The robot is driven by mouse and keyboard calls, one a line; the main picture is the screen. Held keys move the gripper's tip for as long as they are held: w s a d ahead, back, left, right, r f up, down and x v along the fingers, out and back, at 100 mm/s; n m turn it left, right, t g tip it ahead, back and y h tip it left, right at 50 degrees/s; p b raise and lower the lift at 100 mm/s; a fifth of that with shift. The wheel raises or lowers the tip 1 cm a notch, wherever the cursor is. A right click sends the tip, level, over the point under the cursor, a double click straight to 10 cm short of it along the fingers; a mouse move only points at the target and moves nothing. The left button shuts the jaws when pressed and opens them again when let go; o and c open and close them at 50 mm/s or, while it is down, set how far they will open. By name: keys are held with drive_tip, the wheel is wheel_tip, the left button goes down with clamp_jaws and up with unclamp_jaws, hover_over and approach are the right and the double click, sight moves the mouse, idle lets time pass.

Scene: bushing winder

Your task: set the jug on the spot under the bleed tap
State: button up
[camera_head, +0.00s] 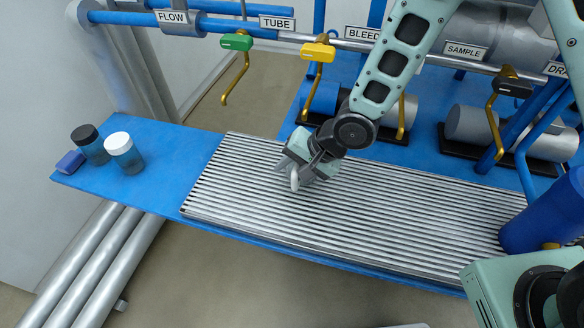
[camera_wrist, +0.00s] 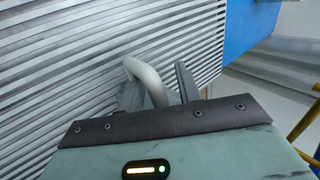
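A pale grey curved bar, like a handle, lies between the fingers of my gripper (camera_wrist: 160,88) in the wrist view. In the head view a pale piece shows at the fingertips of my gripper (camera_head: 296,180), low over the ribbed grating (camera_head: 220,190). I cannot make out the jug's body; my gripper may hide it. The fingers stand apart around the bar, but whether they press on it is unclear. The BLEED label (camera_head: 361,33) hangs between a yellow-handled tap (camera_head: 318,52) and a brass spout (camera_head: 401,118) whose top my arm hides. No marked spot shows.
Two capped jars, one black-lidded (camera_head: 90,146) and one white-lidded (camera_head: 124,154), stand on the blue bench's left end by a small blue block (camera_head: 70,162). A green tap (camera_head: 237,42) and a black tap (camera_head: 513,86) flank the others. A dark blue vessel (camera_head: 545,215) stands right.

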drive_tip(key=p+v, duration=0.4)
drive_tip(key=v, duration=0.8)
drive_tip(key=s+d+r+n+g+h, duration=0.1)
drive_tip(key=s+d+r+n+h, duration=0.1)
drive_tip(key=s+r+n, duration=0.3)
drive_tip(key=s+d+r+n+g+h, duration=0.1)
drive_tip(key=s+d+r+n+h, duration=0.2)
drive_tip(key=s, duration=0.9)
wheel_tip(320, 180, up, 5)
drive_tip(key=n, duration=0.3)
drive_tip(key=shift+s+n+h, duration=0.15)
drive_tip(key=shift+n+h, duration=0.15)
drive_tip(key=shift+h, duration=0.1)
wheel_tip(320, 180, up, 7)
drive_tip(key=p, duration=0.6)
drive_tip(key=shift+p, duration=0.4)
drive_tip(key=shift+o, duration=0.2)
